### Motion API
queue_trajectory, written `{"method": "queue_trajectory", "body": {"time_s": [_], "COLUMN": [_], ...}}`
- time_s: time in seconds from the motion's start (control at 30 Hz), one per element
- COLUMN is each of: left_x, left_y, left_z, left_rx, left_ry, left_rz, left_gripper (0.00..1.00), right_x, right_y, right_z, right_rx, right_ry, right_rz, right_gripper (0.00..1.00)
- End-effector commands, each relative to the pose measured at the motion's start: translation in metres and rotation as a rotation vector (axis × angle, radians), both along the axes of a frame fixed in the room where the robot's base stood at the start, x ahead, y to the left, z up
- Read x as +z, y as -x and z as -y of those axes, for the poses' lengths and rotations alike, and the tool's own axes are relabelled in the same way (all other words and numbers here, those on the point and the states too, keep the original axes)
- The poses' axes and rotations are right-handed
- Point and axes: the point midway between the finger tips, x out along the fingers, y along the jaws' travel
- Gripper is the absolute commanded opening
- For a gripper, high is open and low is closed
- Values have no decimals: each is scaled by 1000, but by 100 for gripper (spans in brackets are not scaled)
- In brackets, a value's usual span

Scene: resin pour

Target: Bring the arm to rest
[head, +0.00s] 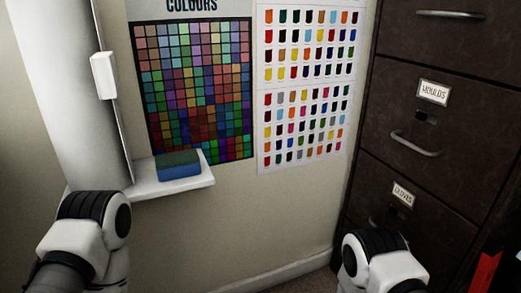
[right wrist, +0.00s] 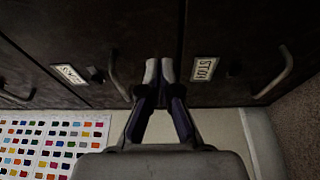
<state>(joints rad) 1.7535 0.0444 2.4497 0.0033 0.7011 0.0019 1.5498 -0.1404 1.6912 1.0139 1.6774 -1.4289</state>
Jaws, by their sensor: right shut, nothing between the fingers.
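My right gripper (right wrist: 158,72) shows in the right wrist view with its fingertips together and nothing between them. It points at the dark brown drawer cabinet (right wrist: 140,35); I cannot tell how far its tips are from the drawer fronts. In the head view, white and black links of both my arms show at the lower left and lower right. Neither gripper shows in the head view, and the left gripper is in no view.
The cabinet (head: 410,75), with labels and metal handles, fills the right. A white ledge (head: 200,184) at left bears a green and blue block (head: 179,166). Colour charts (head: 195,85) hang on the wall. A red item (head: 486,268) is at lower right.

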Motion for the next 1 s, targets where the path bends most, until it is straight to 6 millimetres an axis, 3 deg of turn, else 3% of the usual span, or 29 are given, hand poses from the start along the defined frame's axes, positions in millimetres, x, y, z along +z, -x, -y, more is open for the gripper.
{"method": "queue_trajectory", "body": {"time_s": [0.03, 0.2, 0.43, 0.53, 0.67, 0.8, 1.0], "left_x": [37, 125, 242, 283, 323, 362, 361], "left_y": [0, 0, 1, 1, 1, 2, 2], "left_z": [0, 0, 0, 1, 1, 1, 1], "left_rx": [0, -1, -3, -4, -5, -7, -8], "left_ry": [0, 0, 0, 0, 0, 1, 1], "left_rz": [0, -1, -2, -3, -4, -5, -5], "left_gripper": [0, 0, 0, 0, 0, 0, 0], "right_x": [40, 131, 224, 248, 269, 291, 278], "right_y": [0, 5, 30, 52, 86, 142, 237], "right_z": [3, 12, 11, 4, -12, -38, -79], "right_rx": [2, 41, 129, 147, 135, 57, -188], "right_ry": [1, -39, -300, -467, -695, -974, -1326], "right_rz": [-4, -67, -177, -233, -307, -411, -571], "right_gripper": [0, 0, 0, 0, 0, 0, 0]}}
